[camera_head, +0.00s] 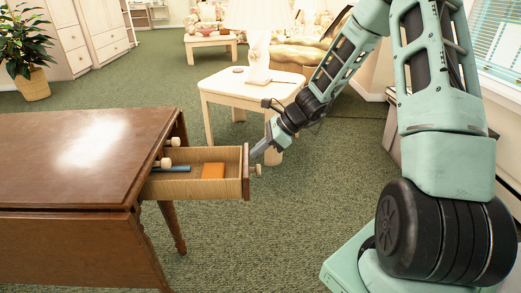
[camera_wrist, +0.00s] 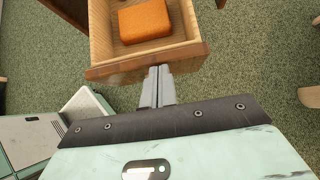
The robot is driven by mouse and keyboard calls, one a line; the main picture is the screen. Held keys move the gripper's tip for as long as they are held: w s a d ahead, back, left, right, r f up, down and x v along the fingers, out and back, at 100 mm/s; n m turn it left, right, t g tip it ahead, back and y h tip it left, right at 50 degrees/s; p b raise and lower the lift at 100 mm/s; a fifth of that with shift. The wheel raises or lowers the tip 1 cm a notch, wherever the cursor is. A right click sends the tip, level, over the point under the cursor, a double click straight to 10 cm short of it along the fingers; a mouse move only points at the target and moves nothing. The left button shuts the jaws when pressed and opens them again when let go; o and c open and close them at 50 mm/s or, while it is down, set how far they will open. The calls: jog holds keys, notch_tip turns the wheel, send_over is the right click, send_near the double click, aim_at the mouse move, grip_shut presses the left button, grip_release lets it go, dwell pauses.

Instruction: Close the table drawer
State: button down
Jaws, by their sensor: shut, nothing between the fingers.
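The brown wooden table (camera_head: 75,165) stands at the left. Its drawer (camera_head: 244,172) is pulled out toward the right, with a round knob on its front. An orange block (camera_head: 213,171) and a blue item (camera_head: 174,169) lie inside. My gripper (camera_head: 257,150) is shut and empty at the drawer's front panel, near the knob. In the wrist view, the shut fingers (camera_wrist: 159,72) point at the drawer front (camera_wrist: 120,67), over its lower edge in the picture. I cannot tell whether they touch it. The orange block (camera_wrist: 145,20) shows inside the drawer.
A white side table (camera_head: 225,87) with a lamp (camera_head: 258,35) stands behind the drawer. A potted plant (camera_head: 30,60) and white cabinets (camera_head: 90,35) are at the back left. Green carpet (camera_head: 250,240) is clear below and in front of the drawer.

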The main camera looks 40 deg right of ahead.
jog(key=w+a+p, duration=0.1)
jog(key=w+a, duration=0.3)
jog(key=a, duration=0.2)
jog(key=w+a+p, duration=0.1)
jog(key=w+a, duration=0.3)
jog(key=a, duration=0.2)
jog(key=w+a+p, duration=0.1)
jog(key=w+a, duration=0.3)
jog(key=a, duration=0.1)
jog(key=shift+a, duration=0.4)
